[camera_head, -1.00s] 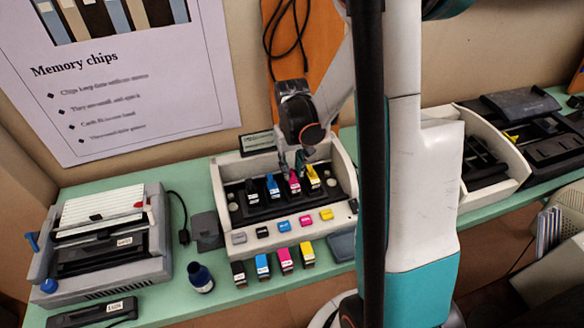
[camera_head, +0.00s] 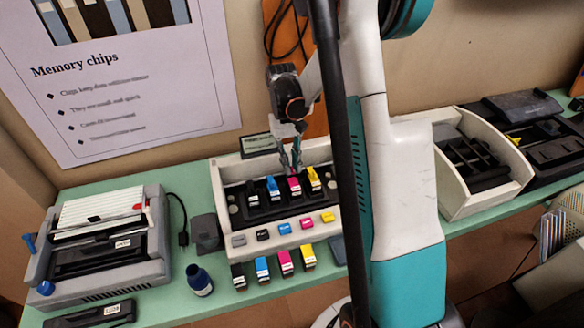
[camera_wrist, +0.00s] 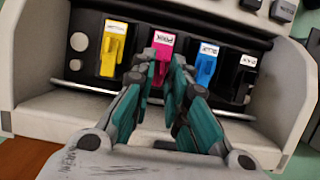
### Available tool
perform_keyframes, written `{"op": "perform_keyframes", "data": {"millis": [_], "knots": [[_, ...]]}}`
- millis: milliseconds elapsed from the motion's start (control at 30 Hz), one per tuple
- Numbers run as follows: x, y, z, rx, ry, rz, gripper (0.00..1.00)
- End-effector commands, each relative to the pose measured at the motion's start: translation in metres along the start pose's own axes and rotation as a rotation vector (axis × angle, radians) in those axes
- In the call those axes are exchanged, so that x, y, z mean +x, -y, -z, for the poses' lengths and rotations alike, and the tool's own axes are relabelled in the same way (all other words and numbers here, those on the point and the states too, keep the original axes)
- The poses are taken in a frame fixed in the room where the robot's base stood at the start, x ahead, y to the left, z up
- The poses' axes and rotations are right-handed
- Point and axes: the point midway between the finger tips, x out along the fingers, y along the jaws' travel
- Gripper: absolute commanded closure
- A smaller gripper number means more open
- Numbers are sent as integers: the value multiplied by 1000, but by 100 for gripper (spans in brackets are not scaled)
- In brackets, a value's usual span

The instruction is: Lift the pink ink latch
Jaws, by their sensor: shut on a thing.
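The printer (camera_head: 225,185) is a cream box with a dark bay holding a row of black, blue, pink and yellow ink latches. The pink ink latch (camera_head: 294,187) sits between the blue latch (camera_head: 273,187) and the yellow latch (camera_head: 314,178). In the wrist view the pink latch (camera_wrist: 160,62) stands upright with a white label on top. My gripper (camera_head: 291,165) reaches down from behind it. Its fingertips (camera_wrist: 160,70) are shut on the pink latch from either side and hide part of its lower end.
Coloured buttons (camera_head: 284,229) line the printer's front, with loose ink cartridges (camera_head: 262,267) before it. A dark bottle (camera_head: 199,279) and a grey-black machine (camera_head: 105,250) stand left. An open cream machine (camera_head: 470,165) stands right on the green table (camera_head: 190,312).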

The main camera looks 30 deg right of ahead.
Motion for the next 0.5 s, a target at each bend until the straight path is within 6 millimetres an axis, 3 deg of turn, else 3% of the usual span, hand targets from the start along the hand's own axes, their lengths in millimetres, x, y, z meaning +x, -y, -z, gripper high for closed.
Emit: {"op": "perform_keyframes", "data": {"millis": [467,500], "knots": [[-2,0,3,0,60,0,100],[-2,0,3,0,60,0,77]]}}
